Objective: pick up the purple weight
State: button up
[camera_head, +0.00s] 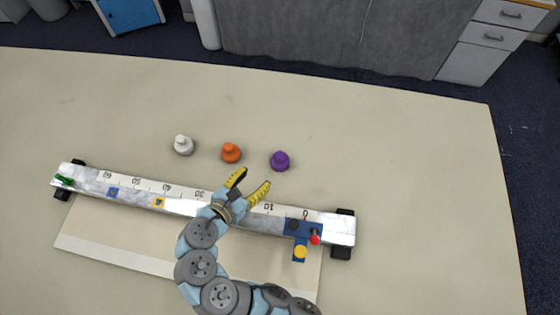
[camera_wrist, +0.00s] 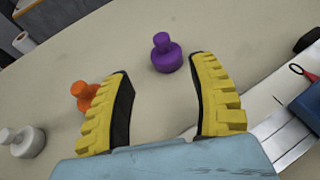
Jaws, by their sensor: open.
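The purple weight (camera_head: 280,161) stands upright on the table, rightmost of a row of three weights behind the ruler track. In the wrist view the purple weight (camera_wrist: 166,55) shows beyond the fingertips, nearer the right finger. My gripper (camera_head: 254,182) is open and empty, with its yellow fingers over the track's back edge. The fingers also show in the wrist view (camera_wrist: 160,75), spread apart. The purple weight is apart from both fingers.
An orange weight (camera_head: 230,153) and a white weight (camera_head: 183,145) stand to the left. The long ruler track (camera_head: 180,197) lies in front, with a blue bracket (camera_head: 298,229) at its right end. The table right of the purple weight is clear.

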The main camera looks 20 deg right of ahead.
send_near(280, 155)
jog(key=x, duration=0.4)
jog(key=shift+w+d+f, duration=0.15)
jog(key=shift+w+d, duration=0.1)
jog(key=shift+p+x, duration=0.4)
jog(key=shift+x, duration=2.4)
jog(key=shift+s, duration=0.1)
grip_shut()
